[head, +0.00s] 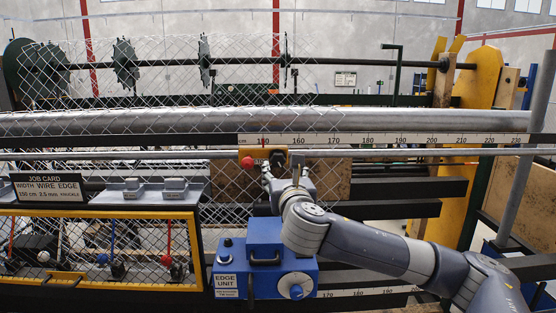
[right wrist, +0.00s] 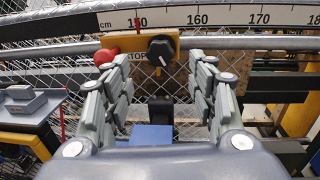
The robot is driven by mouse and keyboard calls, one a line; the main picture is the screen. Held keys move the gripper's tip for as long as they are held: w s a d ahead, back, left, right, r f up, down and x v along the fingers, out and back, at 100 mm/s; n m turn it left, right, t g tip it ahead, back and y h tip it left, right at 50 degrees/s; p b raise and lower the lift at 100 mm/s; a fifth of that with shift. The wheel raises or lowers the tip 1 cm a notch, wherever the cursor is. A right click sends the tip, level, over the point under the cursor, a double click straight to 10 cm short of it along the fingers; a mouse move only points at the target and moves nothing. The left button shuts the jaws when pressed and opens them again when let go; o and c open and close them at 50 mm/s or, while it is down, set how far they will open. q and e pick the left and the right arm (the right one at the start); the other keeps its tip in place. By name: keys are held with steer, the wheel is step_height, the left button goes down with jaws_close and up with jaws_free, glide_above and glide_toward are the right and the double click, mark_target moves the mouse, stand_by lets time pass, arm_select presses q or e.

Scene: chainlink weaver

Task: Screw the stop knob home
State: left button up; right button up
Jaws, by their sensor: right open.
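The stop knob (right wrist: 161,50) is black with a white mark. It sits on the front of a yellow stop block (right wrist: 135,44) marked STOP, near the 150 mark of the scale. In the head view the yellow block (head: 262,153) shows on the rail, with the knob hard to make out behind my gripper. My right gripper (head: 281,172) is open, and its fingers (right wrist: 155,72) point at the block, one to each side of the knob, in the right wrist view. Nothing is between the fingertips. My left gripper is not in view.
A red ball (head: 247,162) is at the block's left, close to my left-hand finger in the right wrist view. A blue edge unit (head: 264,236) stands below my right wrist. A yellow-framed bin (head: 197,245) is at lower left.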

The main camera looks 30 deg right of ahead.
mark_target(279, 162)
steer(key=p+x, duration=0.3)
steer(key=x, duration=0.5)
steer(key=shift+w, duration=0.1)
steer(key=shift+w+d, duration=0.25)
steer(key=shift+w, duration=0.1)
steer(key=c, duration=1.1)
